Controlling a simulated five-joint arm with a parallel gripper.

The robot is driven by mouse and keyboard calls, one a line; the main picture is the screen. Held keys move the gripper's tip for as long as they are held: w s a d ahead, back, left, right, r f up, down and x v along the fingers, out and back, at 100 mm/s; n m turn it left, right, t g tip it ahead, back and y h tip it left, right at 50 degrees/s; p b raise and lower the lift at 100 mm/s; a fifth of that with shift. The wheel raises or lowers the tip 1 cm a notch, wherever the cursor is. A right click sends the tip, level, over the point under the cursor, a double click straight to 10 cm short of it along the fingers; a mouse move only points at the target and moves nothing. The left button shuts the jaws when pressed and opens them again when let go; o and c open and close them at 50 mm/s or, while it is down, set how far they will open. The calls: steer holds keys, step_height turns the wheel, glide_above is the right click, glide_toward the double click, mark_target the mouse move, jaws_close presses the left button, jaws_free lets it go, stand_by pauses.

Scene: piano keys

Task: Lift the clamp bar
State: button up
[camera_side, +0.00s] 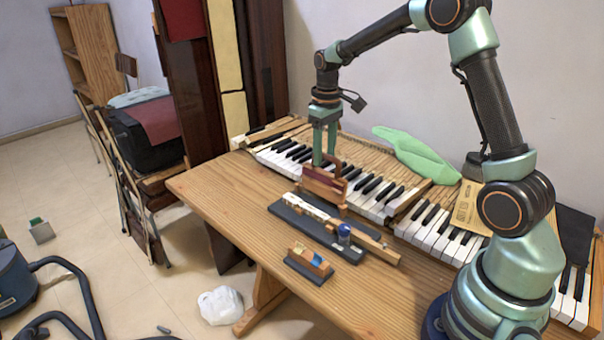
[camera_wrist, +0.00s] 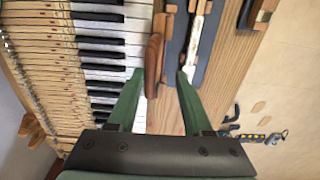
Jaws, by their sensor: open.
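What looks like the clamp bar is a wooden bar with a dark red face and a raised handle (camera_side: 325,186), standing at the left end of the dark jig board (camera_side: 318,233). In the wrist view the upright brown handle (camera_wrist: 154,62) shows between my fingertips, nearer the left one. My gripper (camera_side: 324,163) points down over it from behind, with its green fingers apart; the wrist view also shows the open gripper (camera_wrist: 160,76). I cannot tell how far the tips reach down beside the handle. Nothing is held.
A white piano key (camera_side: 312,208) and a blue knob (camera_side: 344,232) sit on the jig board. A small wooden block on a dark base (camera_side: 309,262) stands in front. The keyboard (camera_side: 375,190) runs behind, with a green cloth (camera_side: 415,155) on it. The table's left part (camera_side: 225,190) is clear.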

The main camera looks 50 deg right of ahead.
step_height(320, 180, up, 6)
steer(key=shift+f, duration=0.25)
stand_by(0.4)
